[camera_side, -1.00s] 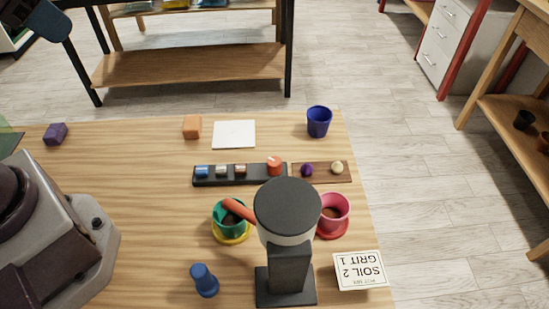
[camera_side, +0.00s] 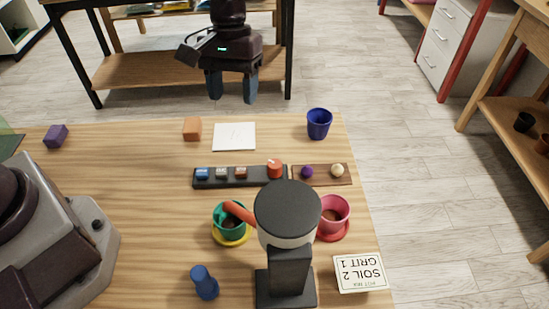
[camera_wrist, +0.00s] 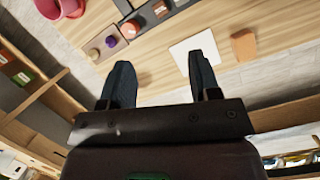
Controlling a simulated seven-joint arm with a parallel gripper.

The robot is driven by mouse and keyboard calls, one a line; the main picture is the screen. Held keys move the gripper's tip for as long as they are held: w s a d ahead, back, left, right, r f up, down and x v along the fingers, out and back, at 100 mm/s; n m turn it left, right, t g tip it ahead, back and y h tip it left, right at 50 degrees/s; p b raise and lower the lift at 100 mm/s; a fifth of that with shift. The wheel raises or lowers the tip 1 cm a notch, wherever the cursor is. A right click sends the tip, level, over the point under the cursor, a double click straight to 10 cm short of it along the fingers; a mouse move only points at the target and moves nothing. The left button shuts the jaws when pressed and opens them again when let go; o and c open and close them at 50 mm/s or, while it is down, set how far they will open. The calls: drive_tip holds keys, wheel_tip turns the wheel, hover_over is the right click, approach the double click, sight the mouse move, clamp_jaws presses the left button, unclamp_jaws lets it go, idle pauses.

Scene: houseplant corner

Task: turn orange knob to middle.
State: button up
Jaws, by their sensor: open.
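The orange knob (camera_side: 275,168) sits at the right end of a black panel (camera_side: 238,182) on the wooden table in the side view. The same panel holds a blue, a grey-green and a reddish-brown piece in a row to its left. In the wrist view the orange knob (camera_wrist: 130,29) is at the upper left, beyond the fingers. My gripper (camera_side: 232,100) is open and empty, above and beyond the table's far edge, apart from the knob. Its two dark fingers (camera_wrist: 160,82) are spread in the wrist view. Which way the knob points is too small to tell.
A brown board (camera_side: 322,181) with a purple and a cream knob adjoins the panel. A tall black-topped device (camera_side: 288,215) stands in front, between a green pot (camera_side: 222,226) and a pink pot (camera_side: 343,204). A white sheet (camera_side: 234,136), orange block (camera_side: 192,128) and blue cup (camera_side: 319,123) lie behind.

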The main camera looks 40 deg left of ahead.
sight(275, 163)
drive_tip(key=w+d+f+n+h, duration=0.2)
drive_tip(key=w+d+f+n, duration=0.2)
drive_tip(key=w+n, duration=0.1)
drive_tip(key=shift+y, duration=0.3)
drive_tip(key=x, duration=1.2)
drive_tip(key=c, duration=0.9)
